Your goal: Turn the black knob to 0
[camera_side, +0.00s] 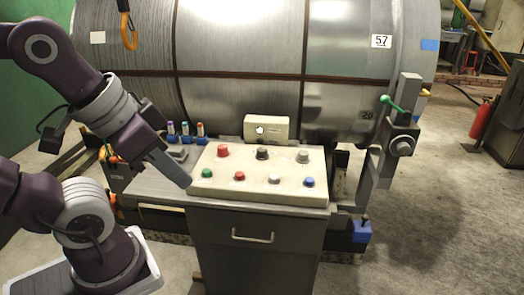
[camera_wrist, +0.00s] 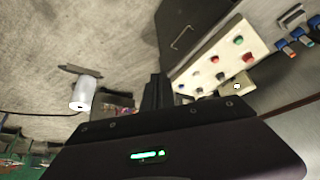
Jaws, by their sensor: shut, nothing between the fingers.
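The black knob (camera_side: 262,153) stands in the middle of the back row on a cream control panel (camera_side: 215,187). In the wrist view it is a small dark spot (camera_wrist: 220,76) on the panel (camera_wrist: 228,50). Its pointer and any scale marks are too small to read. My gripper (camera_side: 187,183) is shut and empty, beside the panel's left edge in the side view, apart from the knob. In the wrist view the shut fingers (camera_wrist: 153,88) lie left of the panel.
A red knob (camera_side: 222,150) and a grey knob (camera_side: 303,157) flank the black one. Several coloured buttons line the front row. A cream box (camera_side: 266,128) stands behind the panel. Coloured-topped items (camera_side: 186,131) stand left, before a large metal drum (camera_side: 240,40).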

